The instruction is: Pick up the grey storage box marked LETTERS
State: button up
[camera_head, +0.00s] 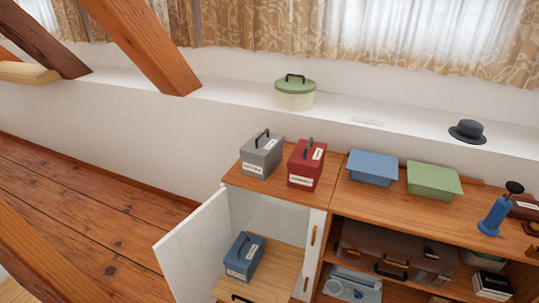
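A grey storage box (262,157) with a black handle on its lid stands on the left end of the wooden cabinet top. It has a white label on its front, too small to read for sure. A red box (306,168) of similar shape, also labelled and with a dark handle, stands close to its right. A blue labelled box (244,258) sits lower down, in the cabinet part with the open door. My gripper is not in view.
The white cabinet door (195,252) stands open at the left. A blue flat box (373,167) and a green flat box (434,181) lie farther right on the top. A round green-lidded tin (295,93) stands on the ledge behind. A timber brace (148,45) slants down at upper left.

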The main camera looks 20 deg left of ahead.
aim_at(262, 154)
jog(key=z, duration=0.2)
jog(key=i, duration=0.9)
jog(key=z, duration=1.15)
jog(key=k, duration=0.1)
jog(key=u, duration=2.5)
jog(key=k, duration=0.2)
jog(key=u, duration=2.05)
